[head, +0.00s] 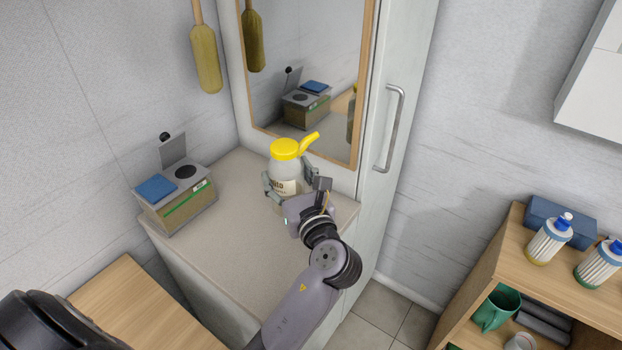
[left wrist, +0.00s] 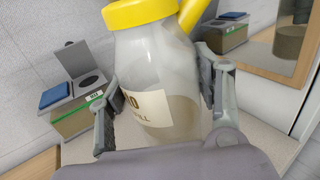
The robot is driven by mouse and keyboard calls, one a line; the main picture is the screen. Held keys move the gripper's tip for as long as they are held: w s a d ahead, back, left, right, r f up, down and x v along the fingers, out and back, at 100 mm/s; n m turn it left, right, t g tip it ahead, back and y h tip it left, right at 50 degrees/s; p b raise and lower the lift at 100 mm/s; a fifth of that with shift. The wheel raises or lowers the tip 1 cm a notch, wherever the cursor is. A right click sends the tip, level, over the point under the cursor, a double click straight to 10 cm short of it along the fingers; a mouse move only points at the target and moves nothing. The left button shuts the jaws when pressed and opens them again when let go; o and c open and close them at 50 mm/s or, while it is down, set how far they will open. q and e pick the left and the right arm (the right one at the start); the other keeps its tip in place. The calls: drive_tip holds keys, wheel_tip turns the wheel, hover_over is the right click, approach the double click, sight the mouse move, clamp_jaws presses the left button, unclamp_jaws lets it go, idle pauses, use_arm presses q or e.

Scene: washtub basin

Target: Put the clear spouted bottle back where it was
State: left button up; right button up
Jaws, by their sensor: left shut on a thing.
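The clear spouted bottle (head: 288,171) has a yellow lid, a yellow spout pointing right and a cream label. It is upright over the back of the pale counter (head: 238,235), in front of the mirror. My left gripper (head: 289,182) is shut on its body, one finger on each side. The left wrist view shows the bottle (left wrist: 150,70) close up between the fingers of my left gripper (left wrist: 157,88). The bottle's base is hidden, so I cannot tell whether it touches the counter. My right gripper is not in view.
A box with a blue pad and raised lid (head: 178,195) stands on the counter's left. A wood-framed mirror (head: 315,60) and a tall cabinet with a handle (head: 390,130) rise behind. A wooden shelf (head: 530,262) with bottles stands at right. The counter's front is clear.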

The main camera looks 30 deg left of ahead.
use_arm(q)
drive_tip(key=w+d, duration=0.1)
drive_tip(key=w, duration=0.7)
wheel_tip(320, 180, down, 7)
drive_tip(key=shift+p, duration=0.35)
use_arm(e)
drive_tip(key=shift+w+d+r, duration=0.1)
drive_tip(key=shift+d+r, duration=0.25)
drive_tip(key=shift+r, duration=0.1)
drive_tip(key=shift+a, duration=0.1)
use_arm(q)
drive_tip(key=o, duration=1.3)
drive_tip(key=shift+f, duration=0.1)
drive_tip(key=p+v, duration=0.4)
drive_tip(key=v, duration=0.8)
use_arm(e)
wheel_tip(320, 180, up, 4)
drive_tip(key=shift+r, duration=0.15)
